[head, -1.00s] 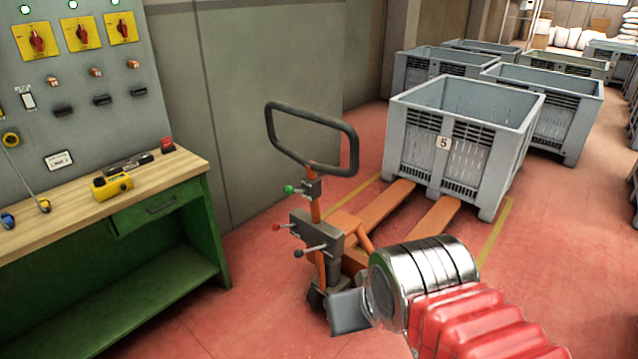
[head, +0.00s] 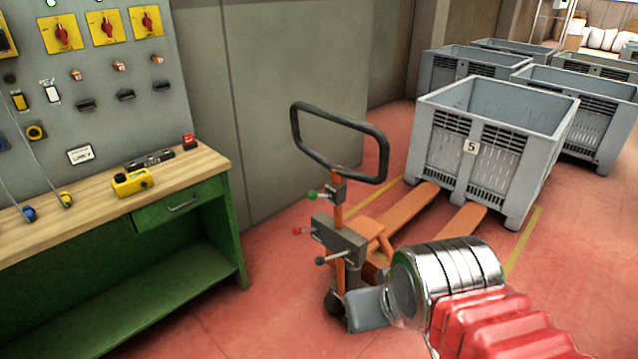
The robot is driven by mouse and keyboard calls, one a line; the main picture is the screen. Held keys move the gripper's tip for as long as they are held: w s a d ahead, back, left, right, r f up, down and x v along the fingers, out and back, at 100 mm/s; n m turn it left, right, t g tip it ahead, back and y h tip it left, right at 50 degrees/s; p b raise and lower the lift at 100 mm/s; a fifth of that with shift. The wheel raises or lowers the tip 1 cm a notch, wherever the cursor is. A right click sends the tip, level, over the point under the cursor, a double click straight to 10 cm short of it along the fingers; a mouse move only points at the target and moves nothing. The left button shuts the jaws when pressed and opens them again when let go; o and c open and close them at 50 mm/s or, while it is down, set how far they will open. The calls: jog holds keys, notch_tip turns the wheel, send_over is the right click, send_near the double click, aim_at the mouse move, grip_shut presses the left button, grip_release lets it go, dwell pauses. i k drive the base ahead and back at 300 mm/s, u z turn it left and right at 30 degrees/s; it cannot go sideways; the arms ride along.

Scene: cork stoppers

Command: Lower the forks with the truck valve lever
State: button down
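The orange pallet truck (head: 372,228) stands mid-view with its black loop handle (head: 386,150) up. Small levers on its column end in a green knob (head: 313,195), a red knob (head: 297,231) and a black knob (head: 320,261). I cannot tell which is the valve lever. The orange forks (head: 408,208) run under the grey bin (head: 440,150) marked 5; their height is unclear. My arm's chrome wrist and red sleeve come in from the lower right. My gripper (head: 366,310) seems to be the grey part beyond the wrist, in front of the truck's base; its fingers are not distinguishable.
A green workbench (head: 215,215) stands at left, with a yellow device (head: 132,182) and a red button box (head: 189,141) on top. A switch panel (head: 95,105) rises behind it. More grey bins (head: 465,68) stand behind. Red floor between bench and truck is clear.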

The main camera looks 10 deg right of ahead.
aim_at(312, 194)
jog(key=z, duration=0.05)
jog(key=i, duration=1.3)
